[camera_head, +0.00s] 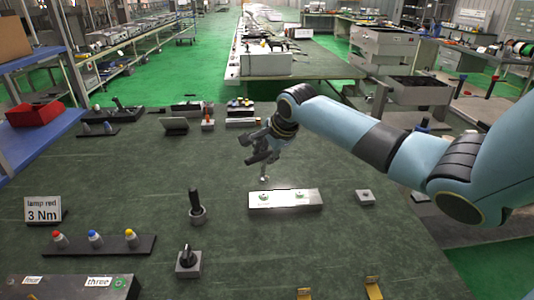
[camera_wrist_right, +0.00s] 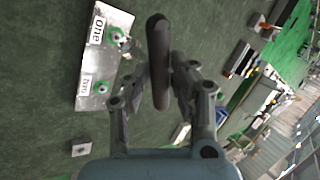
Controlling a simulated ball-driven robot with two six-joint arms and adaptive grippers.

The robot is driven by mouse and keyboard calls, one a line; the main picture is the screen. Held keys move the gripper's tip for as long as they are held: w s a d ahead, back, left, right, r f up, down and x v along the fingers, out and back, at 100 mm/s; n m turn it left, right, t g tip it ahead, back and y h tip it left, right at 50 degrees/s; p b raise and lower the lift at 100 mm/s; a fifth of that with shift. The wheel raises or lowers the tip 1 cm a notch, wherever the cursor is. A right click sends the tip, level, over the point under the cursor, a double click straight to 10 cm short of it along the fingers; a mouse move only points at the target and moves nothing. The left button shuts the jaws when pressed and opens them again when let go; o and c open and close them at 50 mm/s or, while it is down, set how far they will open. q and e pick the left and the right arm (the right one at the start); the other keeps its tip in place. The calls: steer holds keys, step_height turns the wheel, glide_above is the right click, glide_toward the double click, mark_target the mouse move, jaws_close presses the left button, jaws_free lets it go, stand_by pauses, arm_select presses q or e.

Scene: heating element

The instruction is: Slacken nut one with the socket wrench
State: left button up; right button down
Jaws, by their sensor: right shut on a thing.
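A pale metal plate (camera_head: 312,202) lies on the green table and bears two nuts. In the right wrist view the plate (camera_wrist_right: 92,62) has a label "one" (camera_wrist_right: 97,30) beside nut one (camera_wrist_right: 117,36); a second nut (camera_wrist_right: 101,87) sits lower. In the head view nut one (camera_head: 264,196) is the left one. My right gripper (camera_head: 262,152) is shut on the socket wrench, whose dark handle (camera_wrist_right: 158,60) stands between the fingers. The wrench's shiny lower end (camera_head: 264,178) hangs just behind nut one, seemingly apart from it. My left gripper is out of view.
A small grey block (camera_head: 365,196) lies right of the plate. A dark upright tool (camera_head: 195,205) and a grey block with a black knob (camera_head: 188,262) stand to the left. A lamp strip (camera_head: 97,245) and a "3 Nm" sign (camera_head: 42,209) are further left.

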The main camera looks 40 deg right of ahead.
mark_target(263, 166)
steer(key=shift+r+p, duration=0.1)
steer(key=shift+p, duration=0.25)
steer(key=shift+f+b, duration=0.4)
steer(key=shift+f, duration=1.55)
steer(key=shift+r+m+h+p, duration=0.1)
steer(key=shift+m+h+p, duration=0.2)
steer(key=shift+m+p, duration=0.45)
steer(key=shift+a+m+g+h+p, duration=0.25)
steer(key=shift+m+h+p, duration=0.45)
steer(key=shift+m+p, duration=0.5)
steer(key=shift+d, duration=0.1)
